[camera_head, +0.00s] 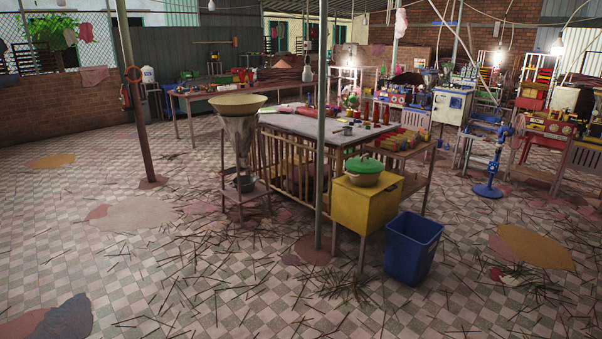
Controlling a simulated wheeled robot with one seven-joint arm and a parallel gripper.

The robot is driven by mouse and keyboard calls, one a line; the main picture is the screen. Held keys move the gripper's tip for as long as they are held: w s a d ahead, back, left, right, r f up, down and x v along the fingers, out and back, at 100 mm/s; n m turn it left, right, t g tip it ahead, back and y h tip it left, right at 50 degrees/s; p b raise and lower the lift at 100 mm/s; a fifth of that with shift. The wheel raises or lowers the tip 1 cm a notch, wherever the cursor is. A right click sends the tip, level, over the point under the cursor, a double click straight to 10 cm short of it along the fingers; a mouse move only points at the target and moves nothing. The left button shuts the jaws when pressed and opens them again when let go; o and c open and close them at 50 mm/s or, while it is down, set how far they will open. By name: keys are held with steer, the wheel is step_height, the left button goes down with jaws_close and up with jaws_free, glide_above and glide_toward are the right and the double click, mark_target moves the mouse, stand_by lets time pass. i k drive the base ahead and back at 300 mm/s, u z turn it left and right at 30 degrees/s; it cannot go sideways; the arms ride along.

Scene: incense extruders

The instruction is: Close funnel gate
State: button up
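A wide, pale tan funnel (238,104) stands in the middle distance, left of the central table. Its bowl opens upward and a narrow grey body (240,138) runs down below it. It rests on a small metal stand (245,192) with a dark pot (244,183) on the stand's shelf. The gate is too small to make out, so I cannot tell whether it is open or shut. My gripper is not in view.
A thin post (321,120) stands right of the funnel, before the central table (290,122). A yellow box (366,205) and blue bin (413,248) are at front right. A thicker post (134,100) stands left. Tiled floor (110,255) is open, with scattered sticks.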

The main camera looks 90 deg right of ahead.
mark_target(233, 169)
steer(key=z, duration=2.5)
